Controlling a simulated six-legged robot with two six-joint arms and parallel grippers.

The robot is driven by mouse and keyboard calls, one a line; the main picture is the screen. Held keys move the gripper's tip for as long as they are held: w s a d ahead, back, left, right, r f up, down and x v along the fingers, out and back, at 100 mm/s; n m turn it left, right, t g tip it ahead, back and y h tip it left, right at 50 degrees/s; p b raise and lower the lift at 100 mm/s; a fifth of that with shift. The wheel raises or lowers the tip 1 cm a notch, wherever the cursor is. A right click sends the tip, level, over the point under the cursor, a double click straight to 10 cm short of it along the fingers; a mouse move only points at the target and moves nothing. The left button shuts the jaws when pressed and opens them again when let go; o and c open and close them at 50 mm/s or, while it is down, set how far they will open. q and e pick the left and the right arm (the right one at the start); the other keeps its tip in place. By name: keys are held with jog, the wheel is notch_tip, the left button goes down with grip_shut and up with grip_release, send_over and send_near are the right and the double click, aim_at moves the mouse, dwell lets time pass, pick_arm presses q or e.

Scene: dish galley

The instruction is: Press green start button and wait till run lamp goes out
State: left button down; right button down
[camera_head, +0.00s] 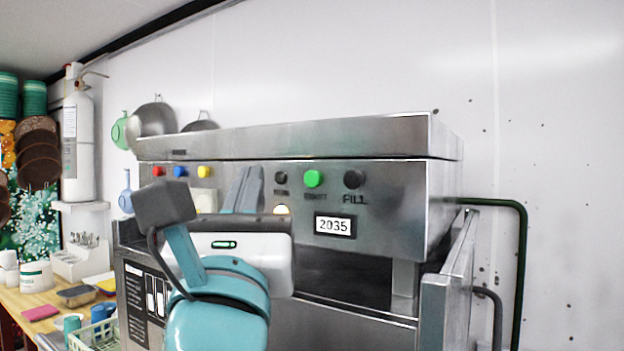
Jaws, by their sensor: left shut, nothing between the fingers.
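The green start button (313,178) sits on the steel front panel of the dishwasher (390,205), between two black knobs. My left gripper (247,172) is in front of the panel, left of the green button, with its grey fingers pointing up. The fingers are together and empty, apart from the button in the picture. My right gripper is out of view.
A display (334,225) reads 2035. Red, blue and yellow buttons (180,172) sit at the panel's left. A steel door or flap (455,280) stands out at the right. A wooden counter (40,300) with tubs and a crate is at the left.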

aim_at(313, 179)
pick_arm(q)
jog(key=shift+w+a, duration=0.1)
jog(key=shift+w, duration=0.05)
jog(key=w+d+p, duration=0.1)
jog(key=w, duration=0.1)
jog(key=w+d+p, duration=0.3)
jog(key=w+d, duration=0.1)
jog(key=w, duration=0.1)
jog(key=shift+w+d, duration=0.1)
jog(key=shift+d, duration=0.05)
dwell(0.4)
jog(key=shift+w+f, duration=0.1)
dwell(1.7)
jog(key=shift+w+d, duration=0.25)
jog(key=shift+w, duration=0.05)
